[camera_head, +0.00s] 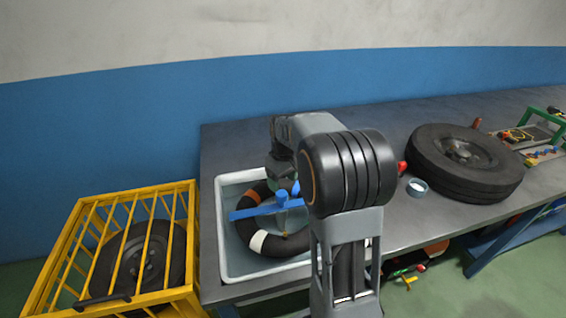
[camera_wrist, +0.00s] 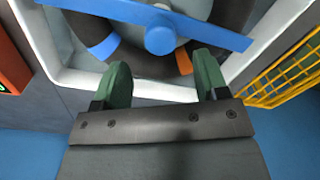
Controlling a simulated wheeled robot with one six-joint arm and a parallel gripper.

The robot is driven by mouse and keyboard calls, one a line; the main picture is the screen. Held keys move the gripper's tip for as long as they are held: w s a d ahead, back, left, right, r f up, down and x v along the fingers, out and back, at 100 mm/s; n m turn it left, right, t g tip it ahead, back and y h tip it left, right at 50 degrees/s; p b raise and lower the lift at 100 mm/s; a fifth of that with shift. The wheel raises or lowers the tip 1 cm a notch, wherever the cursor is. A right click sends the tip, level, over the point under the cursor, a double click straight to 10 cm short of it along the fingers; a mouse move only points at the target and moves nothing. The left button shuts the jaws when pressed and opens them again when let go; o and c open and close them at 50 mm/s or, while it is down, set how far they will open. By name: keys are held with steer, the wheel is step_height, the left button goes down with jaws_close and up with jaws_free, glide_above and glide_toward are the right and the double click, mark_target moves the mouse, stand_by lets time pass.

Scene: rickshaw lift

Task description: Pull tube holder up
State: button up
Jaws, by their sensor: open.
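The tube holder is a blue bar with a round blue knob (camera_head: 282,197) at its middle, lying across a black tube (camera_head: 297,243) with orange and white bands. The tube sits in a white basin (camera_head: 228,262) on the table. In the wrist view the blue bar (camera_wrist: 205,32) crosses the top, with its knob (camera_wrist: 160,40) near the middle. My gripper (camera_wrist: 163,85) has two green fingers set wide apart, with nothing between them. The knob appears beyond the fingertips, roughly centred between them. In the head view my arm hides the fingertips and part of the basin.
A yellow cage (camera_head: 60,270) holding a wheel stands left of the table. A large tyre (camera_head: 465,160) and a small round tin (camera_head: 417,187) lie on the table to the right. A red-orange box (camera_wrist: 12,70) shows at the wrist view's left edge.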

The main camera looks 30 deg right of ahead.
step_height(320, 180, up, 8)
steer(key=shift+d+f, duration=0.15)
stand_by(0.6)
steer(key=s+a+f+m+t, duration=0.1)
steer(key=s+a, duration=0.4)
steer(key=s, duration=0.3)
steer(key=s+a+f+m+t+p, duration=0.1)
steer(key=s+a+f+t, duration=0.1)
steer(key=s+a, duration=0.3)
steer(key=shift+s+a+m+t, duration=0.3)
steer(key=shift+s+a+m, duration=0.1)
steer(key=shift+s, duration=1.85)
